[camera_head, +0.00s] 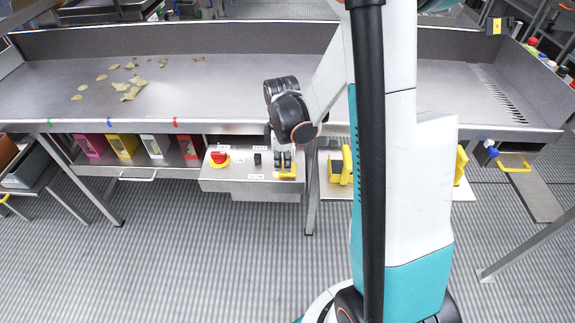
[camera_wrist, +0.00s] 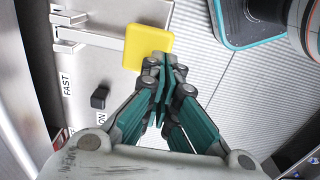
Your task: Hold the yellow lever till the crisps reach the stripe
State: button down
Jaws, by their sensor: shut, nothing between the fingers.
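The yellow lever (camera_head: 287,175) sticks out from the front of the grey control box (camera_head: 222,185) under the metal trough. It also shows in the wrist view as a yellow block (camera_wrist: 147,45). My gripper (camera_head: 284,163) is shut and empty, pointing down at the lever. In the wrist view its fingertips (camera_wrist: 166,66) overlap the lever's edge; I cannot tell whether they touch it. Scattered crisps (camera_head: 130,88) lie on the left part of the trough bed. Green (camera_head: 48,122), blue (camera_head: 109,122) and red (camera_head: 175,124) stripes mark the trough's front edge, all left of my gripper.
A red button on a yellow base (camera_head: 218,158) and a black switch (camera_head: 257,159) sit on the control box. Several coloured boxes (camera_head: 123,145) stand on a shelf below the trough. Another yellow handle (camera_head: 514,166) is at the right. The striped floor in front is clear.

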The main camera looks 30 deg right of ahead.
notch_tip(320, 180, up, 10)
jog(key=s+a+p, duration=0.1)
jog(key=p, duration=0.2)
jog(key=shift+s+r, duration=0.15)
jog(key=shift+s, duration=0.2)
dwell(0.6)
jog(key=s+a+r+m+t, duration=0.7)
jog(key=s+a+r+m, duration=0.3)
jog(key=r, duration=0.4)
jog(key=shift+s+a+r+m, duration=0.2)
jog(key=shift+s+r+m, duration=0.3)
jog(key=shift+s, duration=0.5)
jog(key=shift+d+f, duration=0.1)
